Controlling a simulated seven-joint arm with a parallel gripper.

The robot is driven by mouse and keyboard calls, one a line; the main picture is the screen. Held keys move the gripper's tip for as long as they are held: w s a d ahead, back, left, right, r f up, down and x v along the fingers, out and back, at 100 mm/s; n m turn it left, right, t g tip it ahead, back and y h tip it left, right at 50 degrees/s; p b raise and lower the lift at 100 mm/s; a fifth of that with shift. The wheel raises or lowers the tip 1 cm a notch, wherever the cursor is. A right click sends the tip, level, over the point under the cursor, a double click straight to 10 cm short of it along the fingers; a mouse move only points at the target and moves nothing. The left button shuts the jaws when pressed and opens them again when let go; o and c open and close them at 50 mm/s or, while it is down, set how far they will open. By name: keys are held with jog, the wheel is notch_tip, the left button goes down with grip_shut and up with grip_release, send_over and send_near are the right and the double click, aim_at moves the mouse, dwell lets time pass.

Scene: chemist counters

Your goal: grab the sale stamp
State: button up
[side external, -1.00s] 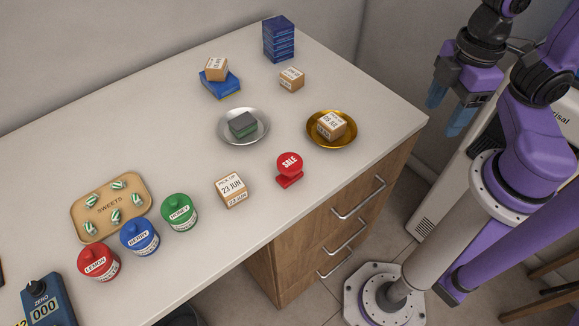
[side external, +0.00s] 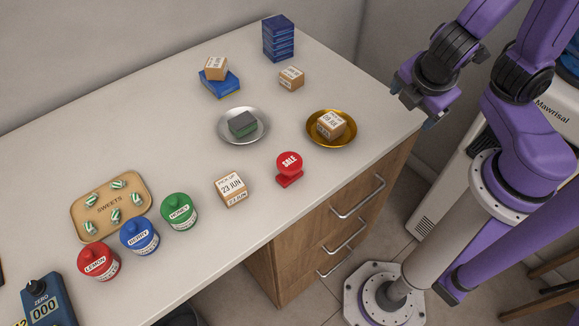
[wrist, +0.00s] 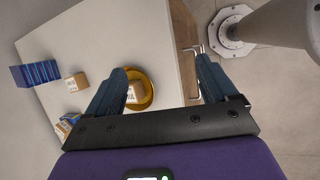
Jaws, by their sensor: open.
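The red sale stamp (side external: 289,168) stands upright near the front edge of the counter, its round top marked SALE. I cannot make it out in the wrist view. My gripper (side external: 434,119) is up at the counter's right corner, to the right of the stamp and apart from it. In the wrist view my gripper (wrist: 166,82) has its blue fingers spread wide with nothing held between them. Its left finger partly covers the gold dish.
The gold dish (side external: 313,137) with a box lies between gripper and stamp. Blue stacked boxes (side external: 279,39) stand at the back. Drawer handles (side external: 358,198) stick out below the counter edge.

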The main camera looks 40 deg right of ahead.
jog(key=w+a+f+n+t+h, duration=0.1)
jog(key=w+a+f+n+t, duration=0.1)
jog(key=w+a+n+t, duration=0.3)
jog(key=n+t+y, duration=0.5)
jog(key=n+y, duration=0.2)
jog(key=n, duration=0.8)
send_near(284, 161)
jog(key=w, duration=0.1)
jog(key=w+d+f, duration=0.1)
jog(key=w, duration=0.1)
jog(key=shift+w+d+f, duration=0.25)
jog(key=shift+w+f, duration=0.1)
jog(key=shift+s+a+f+n+y, duration=0.15)
jog(key=shift+a+f+n+y, duration=0.15)
jog(key=shift+n, duration=0.1)
jog(key=shift+w+a+f, duration=0.2)
jog(key=shift+w+f, duration=0.1)
jog(key=shift+w, duration=0.1)
jog(key=shift+x, duration=3.2)
jog(key=shift+c, duration=0.3)
jog(key=c, duration=1.1)
